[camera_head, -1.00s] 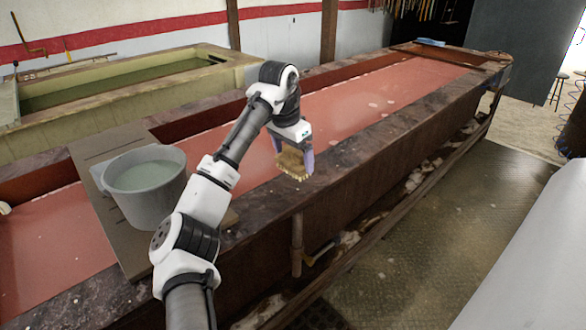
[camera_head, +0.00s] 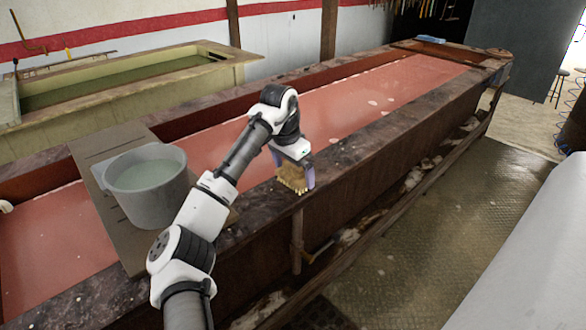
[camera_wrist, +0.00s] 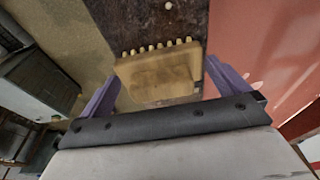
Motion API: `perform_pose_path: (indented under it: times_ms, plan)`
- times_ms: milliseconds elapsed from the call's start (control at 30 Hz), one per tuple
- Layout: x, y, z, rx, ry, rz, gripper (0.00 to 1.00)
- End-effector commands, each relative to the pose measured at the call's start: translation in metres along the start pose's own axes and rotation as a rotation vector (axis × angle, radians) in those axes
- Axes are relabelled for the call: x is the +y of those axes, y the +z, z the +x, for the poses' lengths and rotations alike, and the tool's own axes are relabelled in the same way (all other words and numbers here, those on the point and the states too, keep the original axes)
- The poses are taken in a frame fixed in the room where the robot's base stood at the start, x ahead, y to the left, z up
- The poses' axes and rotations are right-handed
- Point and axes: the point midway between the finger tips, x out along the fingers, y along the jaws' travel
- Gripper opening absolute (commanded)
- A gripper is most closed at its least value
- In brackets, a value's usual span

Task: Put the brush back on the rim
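The brush (camera_head: 292,178) is a tan block with short bristle tufts along one edge. My gripper (camera_head: 294,172) has purple fingers, one on each side of the brush, and is shut on it. In the wrist view, the brush (camera_wrist: 160,76) fills the space between the fingertips (camera_wrist: 163,68), tufts towards the dark rim. The stone-like rim (camera_head: 345,150) of the long tank runs under and beyond the brush. The brush is at the rim's near edge; I cannot tell whether it touches.
A grey bucket (camera_head: 150,192) of liquid stands on a brown board (camera_head: 105,208) across the tank, left of my arm. The tank holds reddish liquid (camera_head: 350,100). A post (camera_head: 297,240) stands below the brush.

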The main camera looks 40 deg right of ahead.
Motion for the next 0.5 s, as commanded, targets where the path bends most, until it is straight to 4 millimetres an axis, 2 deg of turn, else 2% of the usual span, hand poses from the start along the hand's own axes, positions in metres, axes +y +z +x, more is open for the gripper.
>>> perform_pose_path:
  times_ms: [133, 233, 367, 500]
  plan:
    - [0.0, -0.001, -0.003, 0.0, -0.001, 0.0, 1.0]
    - [0.0, -0.001, -0.013, 0.002, -0.001, 0.001, 1.0]
    - [0.0, -0.001, -0.038, 0.002, -0.002, 0.002, 1.0]
    - [-0.001, -0.001, -0.071, 0.001, -0.004, -0.001, 1.0]
